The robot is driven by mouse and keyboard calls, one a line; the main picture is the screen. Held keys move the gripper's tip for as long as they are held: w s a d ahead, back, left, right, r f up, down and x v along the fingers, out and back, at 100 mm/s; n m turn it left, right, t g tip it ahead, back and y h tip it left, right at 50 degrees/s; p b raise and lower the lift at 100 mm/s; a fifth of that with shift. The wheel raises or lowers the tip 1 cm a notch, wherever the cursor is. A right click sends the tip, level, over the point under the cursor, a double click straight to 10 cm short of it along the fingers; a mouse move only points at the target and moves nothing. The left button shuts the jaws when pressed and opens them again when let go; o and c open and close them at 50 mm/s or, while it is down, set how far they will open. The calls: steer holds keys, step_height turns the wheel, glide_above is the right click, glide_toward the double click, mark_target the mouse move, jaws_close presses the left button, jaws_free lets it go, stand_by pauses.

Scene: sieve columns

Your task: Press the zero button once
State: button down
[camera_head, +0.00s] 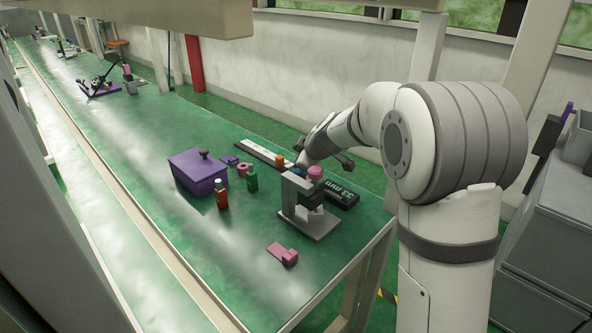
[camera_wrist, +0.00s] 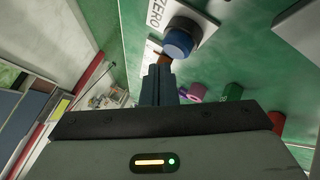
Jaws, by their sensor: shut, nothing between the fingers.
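The zero button is a blue round knob (camera_wrist: 178,43) on a pale strip marked ZERO (camera_wrist: 158,12) in the wrist view. In the head view a small blue spot (camera_head: 298,172) shows beside the grey stand, largely hidden. The strip seems to belong to the long measuring bar whose black display reads 33 mm (camera_head: 345,194). My gripper (camera_wrist: 160,70) is shut and empty, its fingertips just below the blue knob in the wrist picture. I cannot tell whether they touch it. In the head view my gripper is over the bar, its fingertips hidden.
An orange knob (camera_head: 280,160) sits on the bar. A grey stand with a pink top (camera_head: 315,172) is close in front of my gripper. A purple box (camera_head: 198,172), red bottle (camera_head: 221,196), green piece (camera_head: 252,182) and pink part (camera_head: 283,253) are nearby.

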steer(key=shift+f+b, duration=0.25)
steer(key=shift+b, duration=0.1)
stand_by(0.6)
steer(key=shift+f+b, duration=0.25)
steer(key=shift+b, duration=0.3)
steer(key=shift+f+b, duration=0.55)
steer(key=shift+b, duration=0.25)
stand_by(0.7)
steer(key=shift+r, duration=0.1)
steer(key=shift+r+p, duration=0.5)
steer(key=shift+r, duration=0.45)
steer(key=shift+r+p, duration=1.4)
steer(key=shift+r, duration=1.1)
